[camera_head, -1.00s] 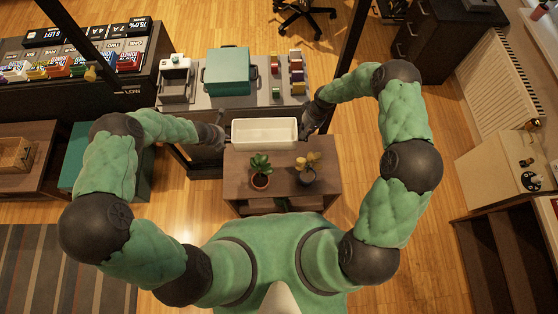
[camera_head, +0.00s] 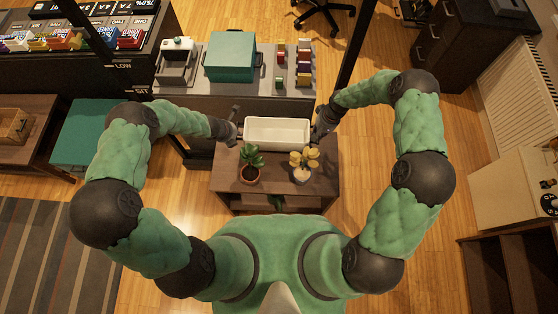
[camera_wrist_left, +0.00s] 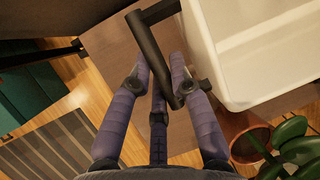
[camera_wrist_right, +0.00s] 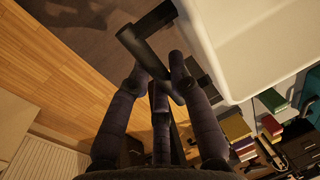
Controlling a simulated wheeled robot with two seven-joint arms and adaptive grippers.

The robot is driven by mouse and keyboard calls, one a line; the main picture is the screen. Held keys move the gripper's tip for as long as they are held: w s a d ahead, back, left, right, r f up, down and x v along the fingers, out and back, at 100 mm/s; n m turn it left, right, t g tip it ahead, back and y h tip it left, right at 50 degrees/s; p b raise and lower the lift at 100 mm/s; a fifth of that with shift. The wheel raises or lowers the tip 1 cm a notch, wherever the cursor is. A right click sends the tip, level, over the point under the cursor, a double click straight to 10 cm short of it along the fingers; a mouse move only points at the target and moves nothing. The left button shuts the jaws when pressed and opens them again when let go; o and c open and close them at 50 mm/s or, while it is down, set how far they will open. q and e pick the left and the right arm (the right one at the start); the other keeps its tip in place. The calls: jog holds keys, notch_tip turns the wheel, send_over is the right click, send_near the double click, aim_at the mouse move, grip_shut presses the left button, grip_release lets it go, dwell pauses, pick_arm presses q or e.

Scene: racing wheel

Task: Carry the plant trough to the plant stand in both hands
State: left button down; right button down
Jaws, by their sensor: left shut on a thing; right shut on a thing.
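The plant trough (camera_head: 277,132) is a cream, empty rectangular box with a dark handle at each end. It is level above the far part of the brown wooden plant stand (camera_head: 222,180); I cannot tell whether it touches the top. My left gripper (camera_head: 238,133) is shut on the left handle (camera_wrist_left: 160,50), which also shows in the left wrist view. My right gripper (camera_head: 320,130) is shut on the right handle (camera_wrist_right: 145,50), seen in the right wrist view. The trough's white wall (camera_wrist_left: 250,50) fills the upper right of the left wrist view.
A green potted plant (camera_head: 251,165) and a yellow-leaved potted plant (camera_head: 303,165) stand on the plant stand in front of the trough. Behind is a grey counter (camera_head: 195,93) with a teal box (camera_head: 230,55) and small coloured boxes (camera_head: 303,63). Open floor lies at the right.

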pick_arm(q)
jog(key=shift+a+r, duration=0.1)
jog(key=shift+a, duration=0.05)
pick_arm(e)
jog(key=shift+r, duration=0.15)
pick_arm(q)
jog(key=shift+f, duration=0.2)
pick_arm(e)
jog(key=shift+f, duration=0.2)
